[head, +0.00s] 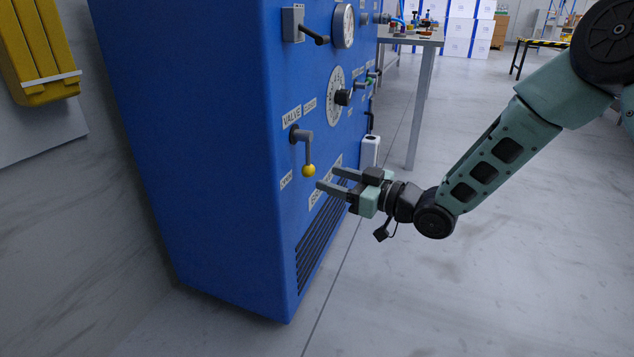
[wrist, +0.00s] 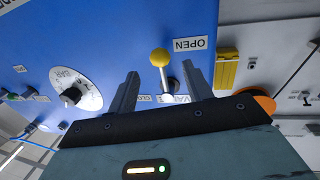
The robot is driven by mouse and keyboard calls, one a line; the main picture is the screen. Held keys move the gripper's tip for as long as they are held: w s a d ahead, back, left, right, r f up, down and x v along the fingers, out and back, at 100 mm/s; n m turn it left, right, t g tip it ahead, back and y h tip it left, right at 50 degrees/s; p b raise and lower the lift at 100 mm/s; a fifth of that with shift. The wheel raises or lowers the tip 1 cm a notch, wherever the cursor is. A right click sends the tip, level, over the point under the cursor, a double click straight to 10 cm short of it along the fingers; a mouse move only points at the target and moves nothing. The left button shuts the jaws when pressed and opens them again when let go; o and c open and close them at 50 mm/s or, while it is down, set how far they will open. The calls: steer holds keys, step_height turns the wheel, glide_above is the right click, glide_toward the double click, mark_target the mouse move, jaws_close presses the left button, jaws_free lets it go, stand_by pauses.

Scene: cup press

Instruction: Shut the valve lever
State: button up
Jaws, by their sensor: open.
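The valve lever (head: 307,148) is a grey handle with a yellow ball end on the blue cabinet's front. It hangs down from its pivot, and its ball is near the lower label, which reads OPEN in the wrist view. VALVE and CLOSED labels are up by the pivot. My gripper (head: 326,178) is open and empty, just right of the ball and apart from it in the head view.
The blue cabinet (head: 220,150) also carries a dial (head: 335,95), an upper switch lever (head: 315,36) and a lower vent grille (head: 320,245). A yellow holder (head: 38,50) is on the left wall. A table (head: 425,40) stands behind.

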mark_target(314, 173)
steer(key=shift+b+x, duration=0.75)
steer(key=shift+x, duration=1.8)
jaws_close()
